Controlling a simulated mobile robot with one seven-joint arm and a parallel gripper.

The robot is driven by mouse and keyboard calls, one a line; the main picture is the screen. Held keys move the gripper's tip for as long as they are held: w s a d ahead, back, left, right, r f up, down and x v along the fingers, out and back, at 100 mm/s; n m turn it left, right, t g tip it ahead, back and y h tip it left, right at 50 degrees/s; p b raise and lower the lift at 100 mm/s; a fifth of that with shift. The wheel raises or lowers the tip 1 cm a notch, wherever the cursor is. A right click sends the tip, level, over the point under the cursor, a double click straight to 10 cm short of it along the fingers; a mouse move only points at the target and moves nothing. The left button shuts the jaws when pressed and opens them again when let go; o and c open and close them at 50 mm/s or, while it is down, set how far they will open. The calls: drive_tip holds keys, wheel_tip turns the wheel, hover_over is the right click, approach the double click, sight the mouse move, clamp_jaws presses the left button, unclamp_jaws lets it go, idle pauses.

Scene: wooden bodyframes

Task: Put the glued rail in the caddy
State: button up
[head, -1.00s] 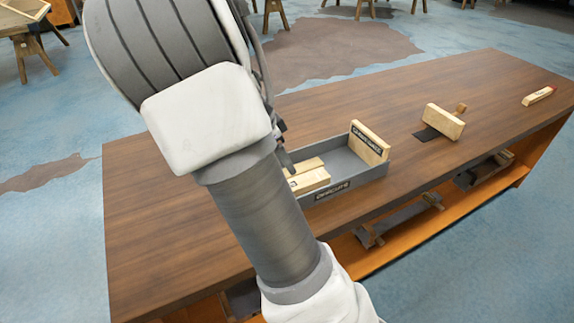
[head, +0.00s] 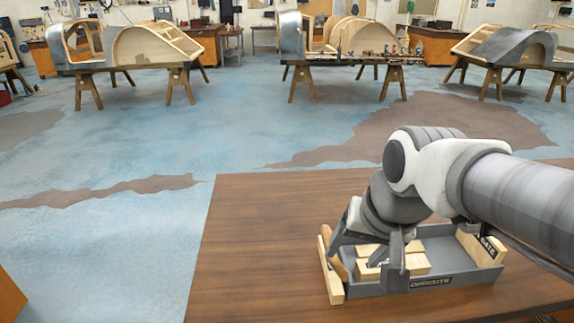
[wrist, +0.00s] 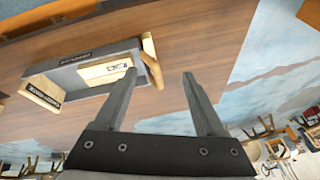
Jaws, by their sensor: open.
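The caddy (head: 468,277) is a grey tray with upright wooden end boards and a dark label on its front side. It stands on the brown table, and its grey wall also shows in the wrist view (wrist: 68,76). Pale wooden pieces (head: 412,267) lie inside it; a labelled one (wrist: 97,75) shows in the wrist view. I cannot tell whether one is the glued rail. Contact is unclear.
The table (head: 262,240) is bare to the left of the caddy. My arm covers the table's right part. Blue floor (head: 110,240) lies beyond the table edge, with wooden body frames on trestles (head: 350,60) farther back.

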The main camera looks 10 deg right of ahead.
drive_tip(key=s+n, duration=0.1)
drive_tip(key=s+a+n, duration=0.1)
drive_tip(key=s, duration=0.1)
drive_tip(key=s+a+r+n+t, duration=0.1)
drive_tip(key=shift+s+r+n+h, duration=0.1)
drive_tip(key=shift+s+n+h, duration=0.2)
drive_tip(key=shift+s+n, duration=0.1)
wheel_tip(320, 180, up, 6)
drive_tip(key=p, duration=0.6)
drive_tip(key=shift+r, duration=0.15)
drive_tip(key=shift+f, duration=0.2)
drive_tip(key=c, duration=0.4)
drive_tip(key=shift+o, duration=0.2)
drive_tip(key=shift+d, duration=0.1)
drive_tip(key=shift+d, duration=0.1)
